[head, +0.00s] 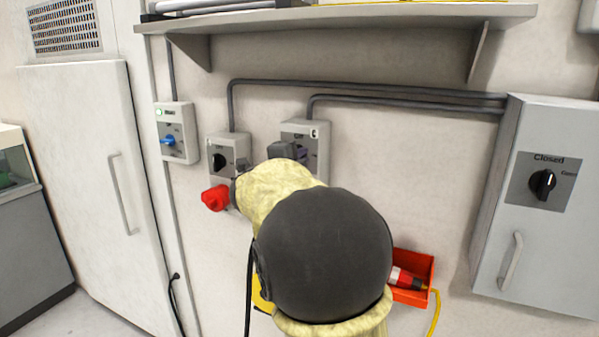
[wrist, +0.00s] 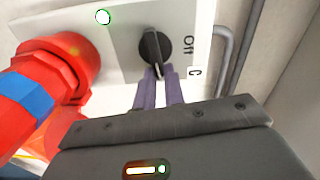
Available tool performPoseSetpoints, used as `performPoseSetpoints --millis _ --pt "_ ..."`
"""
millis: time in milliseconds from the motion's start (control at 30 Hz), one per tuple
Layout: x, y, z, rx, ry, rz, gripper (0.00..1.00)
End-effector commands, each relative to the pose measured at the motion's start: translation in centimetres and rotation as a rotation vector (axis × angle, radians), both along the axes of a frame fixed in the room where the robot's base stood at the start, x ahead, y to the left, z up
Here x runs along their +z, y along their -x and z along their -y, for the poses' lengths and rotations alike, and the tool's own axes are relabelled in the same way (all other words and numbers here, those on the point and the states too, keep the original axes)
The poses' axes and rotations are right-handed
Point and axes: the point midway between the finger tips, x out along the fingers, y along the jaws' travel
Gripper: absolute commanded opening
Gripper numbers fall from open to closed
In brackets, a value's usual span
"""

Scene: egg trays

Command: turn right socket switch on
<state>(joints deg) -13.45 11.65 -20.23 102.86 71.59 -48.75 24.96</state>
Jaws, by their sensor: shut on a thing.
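The right socket box (head: 321,133) is grey, mounted on the wall and marked with a C; my arm and gripper (head: 288,151) cover much of it in the head view. In the wrist view its black switch knob (wrist: 153,45) stands on the grey plate, with the word "Off" to its right. The purple fingers of my gripper (wrist: 160,73) are shut on the lower end of this knob, one on each side. A green light (wrist: 103,17) glows on the plate. A red plug (wrist: 35,90) with a blue band sits left of the knob.
The middle socket box (head: 222,150) with a black knob and red connector (head: 214,198) is close on the left. A box with a blue knob (head: 168,140) is farther left. A shelf (head: 340,17) is above; a grey cabinet (head: 500,200) is right; an orange bin (head: 425,266) is below.

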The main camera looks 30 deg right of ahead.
Motion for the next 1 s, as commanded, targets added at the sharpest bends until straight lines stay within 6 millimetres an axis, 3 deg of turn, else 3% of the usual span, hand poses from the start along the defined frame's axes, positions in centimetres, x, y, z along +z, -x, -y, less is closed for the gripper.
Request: performPoseSetpoints --millis 300,767,800,900,1000 --pt "-0.58 -0.02 -0.01 0.001 -0.081 0.1 0.0" --pt "-0.53 -0.02 -0.04 0.001 -0.094 0.113 0.0" --pt "-0.54 -0.02 -0.04 0.001 -0.094 0.113 0.15" --pt "-0.52 -0.03 -0.03 0.001 -0.092 0.113 0.33" --pt "-0.48 -0.02 -0.02 0.001 -0.091 0.114 0.33"
